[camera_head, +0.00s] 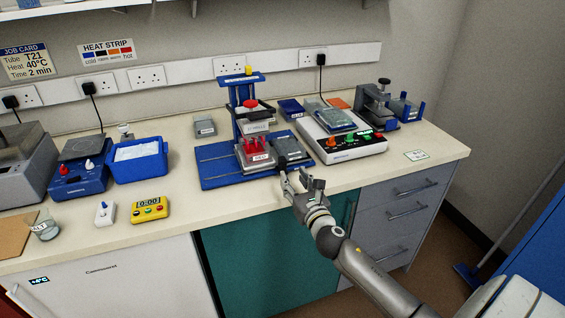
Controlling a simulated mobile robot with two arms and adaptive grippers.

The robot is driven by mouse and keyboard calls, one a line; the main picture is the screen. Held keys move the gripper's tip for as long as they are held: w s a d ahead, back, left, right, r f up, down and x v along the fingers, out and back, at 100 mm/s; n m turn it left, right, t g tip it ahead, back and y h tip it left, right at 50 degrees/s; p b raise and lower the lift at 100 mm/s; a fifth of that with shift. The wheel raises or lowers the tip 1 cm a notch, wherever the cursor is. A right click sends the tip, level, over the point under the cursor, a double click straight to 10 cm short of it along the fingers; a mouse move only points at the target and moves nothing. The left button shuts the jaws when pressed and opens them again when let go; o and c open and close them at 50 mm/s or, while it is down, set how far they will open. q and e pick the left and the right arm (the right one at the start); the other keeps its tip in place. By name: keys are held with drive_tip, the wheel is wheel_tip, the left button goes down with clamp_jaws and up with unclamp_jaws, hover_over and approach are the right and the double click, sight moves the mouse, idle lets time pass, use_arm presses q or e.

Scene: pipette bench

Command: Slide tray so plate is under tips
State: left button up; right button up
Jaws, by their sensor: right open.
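A blue pipetting stand (243,108) rises from a blue base plate (216,175) on the bench. A sliding tray (262,171) on the base carries a rack with red pieces (254,147) on the left and a grey plate (290,147) on the right. The red rack is nearly below the stand's head (256,124); the plate is to the right of it. The tips are too small to make out. My right gripper (303,178) is open and empty, in front of the plate at the bench's front edge. My left gripper is out of view.
A white console with coloured knobs (345,155) stands right of the base. A blue ice box (138,160), a yellow timer (150,209) and a beaker (44,226) are to the left. The bench front between timer and base is clear.

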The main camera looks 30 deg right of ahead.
sight(284, 164)
drive_tip(key=x, duration=1)
drive_tip(key=shift+w+f, duration=0.1)
drive_tip(key=shift+w, duration=0.05)
clamp_jaws()
drive_tip(key=shift+a, duration=0.1)
